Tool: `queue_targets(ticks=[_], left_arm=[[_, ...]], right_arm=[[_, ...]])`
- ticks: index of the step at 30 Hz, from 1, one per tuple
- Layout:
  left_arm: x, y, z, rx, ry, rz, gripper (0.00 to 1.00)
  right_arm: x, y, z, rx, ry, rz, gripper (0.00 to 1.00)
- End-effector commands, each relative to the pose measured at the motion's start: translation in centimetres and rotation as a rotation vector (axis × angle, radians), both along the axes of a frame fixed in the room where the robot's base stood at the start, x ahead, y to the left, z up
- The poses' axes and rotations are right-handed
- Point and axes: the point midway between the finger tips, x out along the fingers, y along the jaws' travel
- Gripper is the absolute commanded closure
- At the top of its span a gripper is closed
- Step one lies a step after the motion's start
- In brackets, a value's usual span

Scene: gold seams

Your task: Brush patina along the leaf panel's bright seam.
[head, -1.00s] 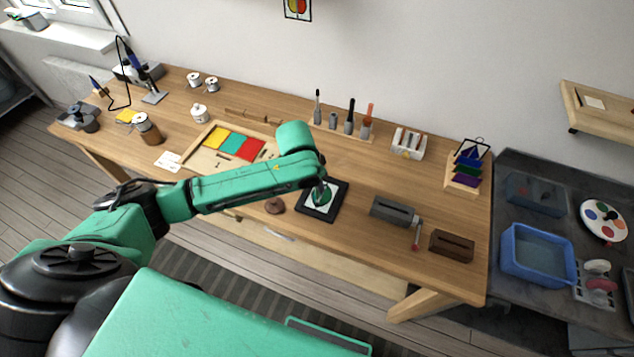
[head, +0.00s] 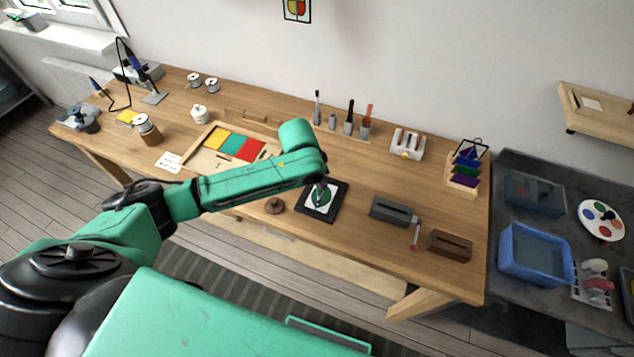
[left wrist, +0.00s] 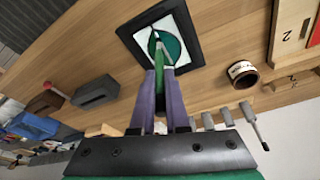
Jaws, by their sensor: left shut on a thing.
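The leaf panel (head: 335,207) lies on the front middle of the bench, a green leaf on white in a black frame. It also shows in the left wrist view (left wrist: 191,20). My left gripper (head: 320,184) is over the panel, pointing down at it. In the left wrist view its two fingers (left wrist: 162,76) are shut on a slim green tool, seemingly the brush (left wrist: 160,62). The tool's far end overlaps the leaf; I cannot tell if it touches. The bright seam is too small to make out, and the tool and gripper hide part of the leaf. My right gripper is out of view.
A round brown pot (head: 274,206) stands just left of the panel. A grey block (head: 391,211) and a brown slotted block (head: 450,246) are to its right. A tool stand (head: 348,128) is behind, and a tray of coloured glass (head: 203,155) lies back left.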

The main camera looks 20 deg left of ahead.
Motion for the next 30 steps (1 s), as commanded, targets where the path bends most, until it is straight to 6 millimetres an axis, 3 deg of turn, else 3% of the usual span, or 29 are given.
queue_targets(ticks=[30], left_arm=[[3.6, -0.2, 0.0, 0.0, -0.001, 0.001, 1.0]], right_arm=[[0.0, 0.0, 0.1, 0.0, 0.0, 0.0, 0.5]])
